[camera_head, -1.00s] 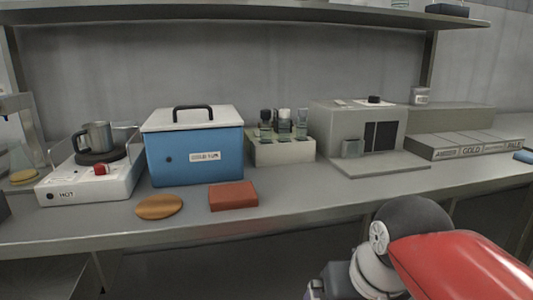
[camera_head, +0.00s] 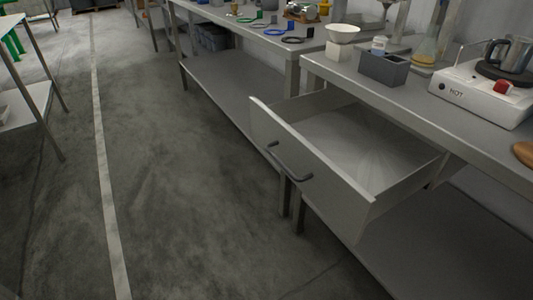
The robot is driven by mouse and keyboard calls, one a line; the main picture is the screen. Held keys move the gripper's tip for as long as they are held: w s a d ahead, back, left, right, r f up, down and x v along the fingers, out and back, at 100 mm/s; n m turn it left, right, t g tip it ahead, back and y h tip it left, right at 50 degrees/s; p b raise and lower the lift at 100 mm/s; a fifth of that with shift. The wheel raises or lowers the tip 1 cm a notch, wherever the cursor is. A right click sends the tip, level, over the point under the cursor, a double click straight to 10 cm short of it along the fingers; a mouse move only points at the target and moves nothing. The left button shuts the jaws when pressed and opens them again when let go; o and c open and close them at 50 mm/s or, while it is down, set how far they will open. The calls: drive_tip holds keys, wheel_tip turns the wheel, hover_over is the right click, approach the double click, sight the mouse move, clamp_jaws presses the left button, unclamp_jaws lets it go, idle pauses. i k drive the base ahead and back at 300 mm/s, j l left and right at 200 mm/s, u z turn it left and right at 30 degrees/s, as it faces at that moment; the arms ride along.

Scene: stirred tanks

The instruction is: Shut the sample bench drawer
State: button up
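The sample bench drawer (camera_head: 318,172) is pulled well out from under the grey bench top (camera_head: 340,74). Its inside looks empty. A dark bar handle (camera_head: 289,163) is fixed across the middle of its front panel. The front faces the open floor to the left. Nothing touches the drawer or its handle. My gripper and arm are outside the current view, so the gripper's state is hidden.
Concrete floor (camera_head: 190,200) in front of the drawer is clear. A table (camera_head: 30,60) stands far left.

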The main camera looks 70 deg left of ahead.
sight(355, 162)
drive_tip(key=u, duration=2.45)
